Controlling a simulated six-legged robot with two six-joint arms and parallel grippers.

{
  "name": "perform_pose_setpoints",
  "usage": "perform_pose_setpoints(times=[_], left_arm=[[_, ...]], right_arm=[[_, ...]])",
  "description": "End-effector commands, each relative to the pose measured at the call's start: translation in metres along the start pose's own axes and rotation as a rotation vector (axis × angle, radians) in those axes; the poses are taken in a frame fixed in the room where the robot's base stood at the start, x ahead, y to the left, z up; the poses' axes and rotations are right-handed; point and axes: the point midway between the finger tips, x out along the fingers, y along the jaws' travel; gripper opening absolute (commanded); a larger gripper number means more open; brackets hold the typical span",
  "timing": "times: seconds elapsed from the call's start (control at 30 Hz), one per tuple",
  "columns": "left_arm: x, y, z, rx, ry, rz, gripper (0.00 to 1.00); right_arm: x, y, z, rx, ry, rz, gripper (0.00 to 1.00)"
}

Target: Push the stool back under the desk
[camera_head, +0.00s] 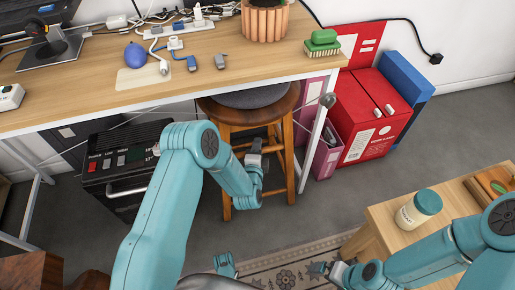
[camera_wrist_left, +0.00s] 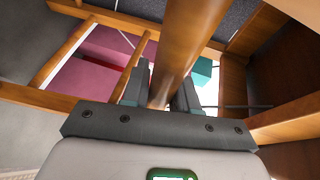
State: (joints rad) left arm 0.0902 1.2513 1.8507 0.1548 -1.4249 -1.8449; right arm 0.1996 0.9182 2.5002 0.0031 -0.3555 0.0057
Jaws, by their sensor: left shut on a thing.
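The wooden stool (camera_head: 245,117) has a round seat with a dark grey cushion. In the head view it stands upright at the desk's front edge, with the back of its seat beneath the desktop. The desk (camera_head: 70,90) is light wood with white legs. My left gripper (camera_head: 254,158) is at the stool's front, below the seat. In the left wrist view my left gripper (camera_wrist_left: 162,92) is shut on a stool leg (camera_wrist_left: 190,45), which runs up between its fingers. My right gripper (camera_head: 322,268) is low over the rug, away from the stool; its finger gap is unclear.
A black box-like unit (camera_head: 120,180) stands under the desk left of the stool. Red boxes (camera_head: 365,115) and a pink file holder (camera_head: 325,150) stand to its right. A low wooden table (camera_head: 385,220) with a jar (camera_head: 418,208) is at the right. A patterned rug (camera_head: 290,270) lies in front.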

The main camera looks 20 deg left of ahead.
Motion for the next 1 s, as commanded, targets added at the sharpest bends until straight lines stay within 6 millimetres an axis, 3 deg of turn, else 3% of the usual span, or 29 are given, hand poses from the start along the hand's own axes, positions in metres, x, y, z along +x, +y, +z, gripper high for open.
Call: perform_pose_setpoints(times=[0.23,0.27,0.3,0.67,0.77,1.0], left_arm=[[-0.002,-0.001,0.000,0.001,-0.004,-0.005,0.00],[-0.003,-0.001,0.000,0.001,-0.004,-0.005,0.35],[-0.003,-0.001,-0.001,0.001,-0.004,-0.005,0.48],[-0.009,0.000,-0.002,0.001,-0.001,-0.001,0.48],[-0.023,-0.001,-0.003,0.002,0.000,0.002,0.48],[-0.085,-0.002,-0.003,0.004,0.000,0.004,0.48]], right_arm=[[0.000,0.000,0.000,0.000,0.000,0.000,1.00],[0.000,0.000,0.000,0.000,0.000,0.000,1.00],[0.000,0.000,0.000,0.000,0.000,0.000,1.00],[-0.002,-0.001,0.000,0.000,0.000,0.000,1.00],[-0.007,-0.003,0.001,-0.003,-0.003,0.000,1.00],[-0.024,-0.012,0.006,-0.015,-0.015,-0.002,1.00]])
